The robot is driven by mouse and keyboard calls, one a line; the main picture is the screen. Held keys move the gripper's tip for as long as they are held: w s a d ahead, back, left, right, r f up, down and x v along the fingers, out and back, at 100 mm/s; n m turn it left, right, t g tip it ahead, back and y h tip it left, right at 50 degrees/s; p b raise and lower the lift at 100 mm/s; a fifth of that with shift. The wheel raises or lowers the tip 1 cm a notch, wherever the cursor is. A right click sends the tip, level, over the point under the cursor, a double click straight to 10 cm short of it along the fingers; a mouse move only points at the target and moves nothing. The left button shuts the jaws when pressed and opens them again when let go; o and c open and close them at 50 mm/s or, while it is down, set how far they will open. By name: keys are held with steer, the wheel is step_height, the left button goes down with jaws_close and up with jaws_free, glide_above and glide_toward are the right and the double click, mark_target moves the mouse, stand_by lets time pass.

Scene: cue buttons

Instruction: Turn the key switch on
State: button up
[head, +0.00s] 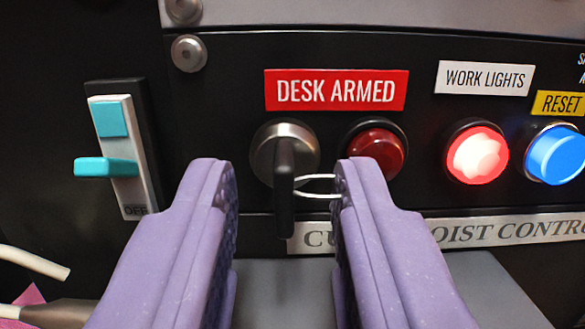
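The key switch (271,150) is a round metal lock on the black panel, under a red DESK ARMED label (336,90). A dark key (284,188) stands in it with its grip hanging down. A pale wire ring (318,186) hangs from the key and reaches toward my right finger. My gripper (287,180) is open, with one purple finger on each side of the key. Neither finger appears to touch the key itself; I cannot tell whether the right finger touches the ring.
A dark red lamp (377,147) is right of the key switch. Further right are a lit red button (476,153) and a blue button (556,154). A teal lever switch (112,167) marked OFF is at left. A grey ledge (284,291) lies below.

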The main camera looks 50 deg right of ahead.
jaws_close()
steer(key=shift+w+f+m+b, duration=0.1)
steer(key=shift+m+b, duration=0.4)
steer(key=shift+b, duration=0.35)
steer(key=shift+m+g+b, duration=0.3)
steer(key=shift+m+b, duration=0.4)
steer(key=shift+b, duration=0.3)
steer(key=m+b, duration=0.4)
steer(key=m, duration=0.1)
steer(key=shift+a+g+h, duration=0.1)
steer(key=shift+g+h, duration=0.3)
steer(key=m+g+b, duration=0.1)
steer(key=m+b, duration=0.5)
steer(key=m, duration=0.1)
steer(key=shift+w+b, duration=0.1)
steer(key=shift+b, duration=0.2)
steer(key=m+b, duration=0.4)
steer(key=shift+r+m+g+y+b, duration=0.25)
steer(key=shift+m+g+y+b, duration=0.05)
steer(key=shift+m+g, duration=0.1)
steer(key=shift+r+m, duration=0.1)
steer(key=shift+m, duration=0.2)
